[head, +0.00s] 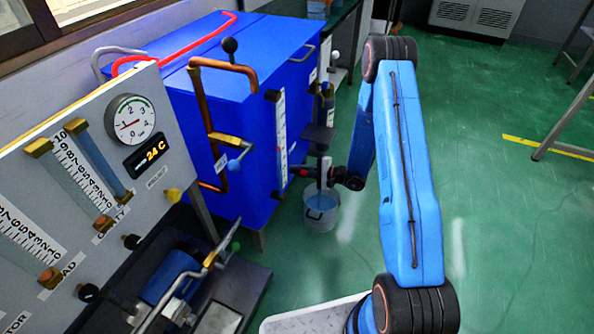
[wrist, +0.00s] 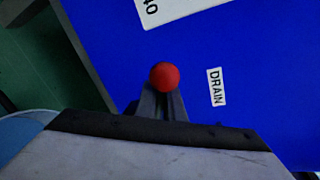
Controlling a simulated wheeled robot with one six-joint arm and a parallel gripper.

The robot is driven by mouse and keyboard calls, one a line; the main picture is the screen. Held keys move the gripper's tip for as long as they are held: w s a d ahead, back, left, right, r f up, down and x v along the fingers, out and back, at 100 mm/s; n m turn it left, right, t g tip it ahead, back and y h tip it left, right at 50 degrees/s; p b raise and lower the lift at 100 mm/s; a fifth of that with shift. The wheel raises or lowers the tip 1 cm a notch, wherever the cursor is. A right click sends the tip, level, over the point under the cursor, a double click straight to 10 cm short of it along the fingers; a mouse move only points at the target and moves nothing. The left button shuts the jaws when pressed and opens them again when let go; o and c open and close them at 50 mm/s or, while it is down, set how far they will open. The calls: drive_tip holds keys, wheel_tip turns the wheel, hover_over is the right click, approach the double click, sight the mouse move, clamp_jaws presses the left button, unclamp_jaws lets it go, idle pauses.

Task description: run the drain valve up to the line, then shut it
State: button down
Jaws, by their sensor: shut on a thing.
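The drain valve's red ball knob (wrist: 164,77) shows in the wrist view, between my gripper's fingertips (wrist: 163,100). My gripper is shut on it. A white DRAIN label (wrist: 216,87) is on the blue tank wall just right of the knob. In the head view my gripper (head: 300,172) is at the tank's lower right front, and my wrist hides most of the valve.
The blue tank (head: 240,130) carries copper pipes (head: 205,120) and a blue-knobbed lever (head: 234,164). A grey gauge panel (head: 90,180) stands at left, with a pump (head: 170,280) below it. The green floor (head: 490,180) to the right is mostly clear.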

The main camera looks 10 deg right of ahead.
drive_tip(key=shift+s+f+n+t+h, duration=0.15)
drive_tip(key=shift+f+n+t, duration=0.3)
drive_tip(key=shift+n, duration=0.65)
drive_tip(key=shift+w+f+n+t+h, duration=0.1)
drive_tip(key=shift+f+n+t+h, duration=0.15)
drive_tip(key=shift+f+n, duration=0.6)
drive_tip(key=shift+r+n, duration=0.2)
drive_tip(key=shift+n, duration=0.15)
drive_tip(key=c, duration=1.9)
unclamp_jaws()
drive_tip(key=shift+o, duration=0.2)
drive_tip(key=v, duration=1.7)
drive_tip(key=shift+s+d+r, duration=0.15)
drive_tip(key=shift+s+d, duration=0.05)
drive_tip(key=shift+r, duration=0.1)
